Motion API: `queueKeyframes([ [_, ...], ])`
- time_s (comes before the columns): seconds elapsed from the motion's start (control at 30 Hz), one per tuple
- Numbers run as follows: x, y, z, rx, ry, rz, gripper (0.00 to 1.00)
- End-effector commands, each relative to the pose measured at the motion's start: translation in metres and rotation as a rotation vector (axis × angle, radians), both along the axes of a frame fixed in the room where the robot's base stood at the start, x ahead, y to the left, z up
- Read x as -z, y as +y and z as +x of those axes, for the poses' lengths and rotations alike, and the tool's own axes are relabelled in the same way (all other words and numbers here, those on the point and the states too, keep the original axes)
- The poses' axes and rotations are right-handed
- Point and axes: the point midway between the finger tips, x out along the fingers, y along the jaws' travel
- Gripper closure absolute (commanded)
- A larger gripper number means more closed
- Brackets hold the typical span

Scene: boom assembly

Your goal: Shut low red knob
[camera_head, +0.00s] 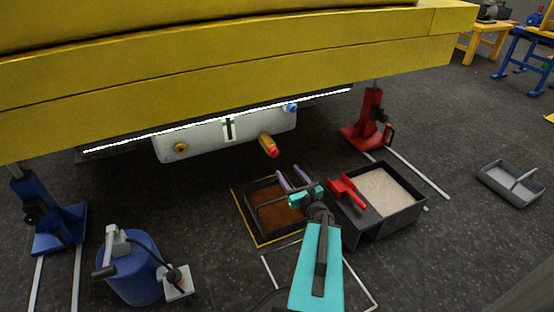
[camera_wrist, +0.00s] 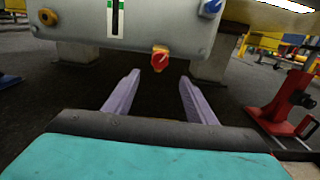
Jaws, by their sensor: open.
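The low red knob (camera_wrist: 160,61) sits on a brass fitting at the lower edge of the grey tank (camera_wrist: 140,22) in the wrist view. In the head view the red knob (camera_head: 272,153) caps an orange-brown stub below the tank (camera_head: 205,140). My gripper (camera_wrist: 157,80) is open, its two pale purple fingers spread with nothing between them. The knob shows beyond the fingertips and between them, apart from both. In the head view my gripper (camera_head: 292,176) is below and slightly right of the knob, above a tray of brown material.
A black-edged tray (camera_head: 248,215) with brown contents lies under my gripper. A grey-white filled bin (camera_head: 365,222) with a red scoop (camera_head: 345,188) is to its right. A red stand (camera_head: 367,130), blue stand (camera_head: 50,225) and blue drum (camera_head: 135,272) stand around. The yellow boom (camera_head: 200,85) hangs above.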

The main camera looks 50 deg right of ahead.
Motion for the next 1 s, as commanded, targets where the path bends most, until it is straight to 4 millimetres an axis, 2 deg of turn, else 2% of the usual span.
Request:
queueKeyframes([
  [0.17,0.003,-0.004,0.010,0.000,-0.001,-0.001,0.49],
  [0.7,0.002,-0.032,0.079,-0.001,-0.001,0.000,0.49],
  [1.0,0.001,-0.043,0.106,0.001,0.000,0.000,0.49],
])
